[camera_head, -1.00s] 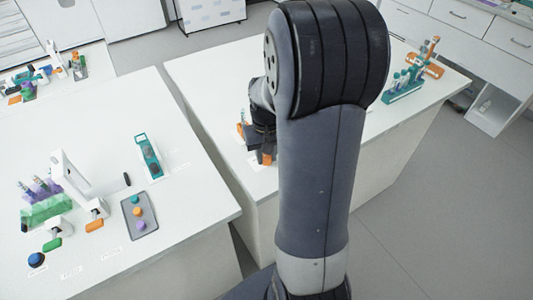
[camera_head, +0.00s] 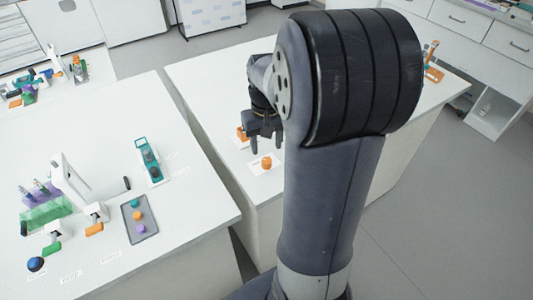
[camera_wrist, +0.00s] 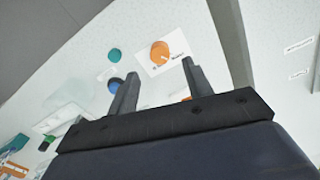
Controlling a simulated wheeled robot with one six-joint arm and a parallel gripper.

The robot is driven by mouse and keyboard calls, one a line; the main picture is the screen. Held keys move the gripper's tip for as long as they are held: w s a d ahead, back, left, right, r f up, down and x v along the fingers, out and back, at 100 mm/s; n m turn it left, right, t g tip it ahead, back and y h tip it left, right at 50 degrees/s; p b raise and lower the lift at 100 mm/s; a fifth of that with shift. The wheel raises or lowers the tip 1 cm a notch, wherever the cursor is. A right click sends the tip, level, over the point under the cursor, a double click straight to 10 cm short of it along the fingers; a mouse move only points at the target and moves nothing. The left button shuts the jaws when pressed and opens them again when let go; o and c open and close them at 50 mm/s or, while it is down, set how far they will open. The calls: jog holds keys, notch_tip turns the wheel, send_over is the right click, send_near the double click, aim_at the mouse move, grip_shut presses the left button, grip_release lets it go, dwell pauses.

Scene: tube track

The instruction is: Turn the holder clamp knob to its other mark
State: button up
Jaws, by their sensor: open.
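An orange round knob (camera_head: 266,162) sits on a white plate (camera_head: 258,169) on the right-hand table in the head view. In the wrist view the knob (camera_wrist: 160,53) shows with a light pointer line and small dark lettering on its plate, too small to read surely. My gripper (camera_head: 266,144) is open and empty, with its fingers pointing down above and just behind the knob. In the wrist view the fingertips (camera_wrist: 160,70) stand apart, with the knob beyond the gap between them. They appear clear of it.
An orange piece (camera_head: 242,134) stands left of my gripper. The wrist view shows a teal round cap (camera_wrist: 114,55) and a blue round part (camera_wrist: 115,84) near the plate. The left table holds a grey tray (camera_head: 150,232) and a teal rack (camera_head: 141,146). My arm hides much of the right-hand table.

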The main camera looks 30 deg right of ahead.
aim_at(266, 160)
jog(key=shift+r, duration=2.25)
notch_tip(266, 160, down, 11)
jog(key=shift+r, duration=0.1)
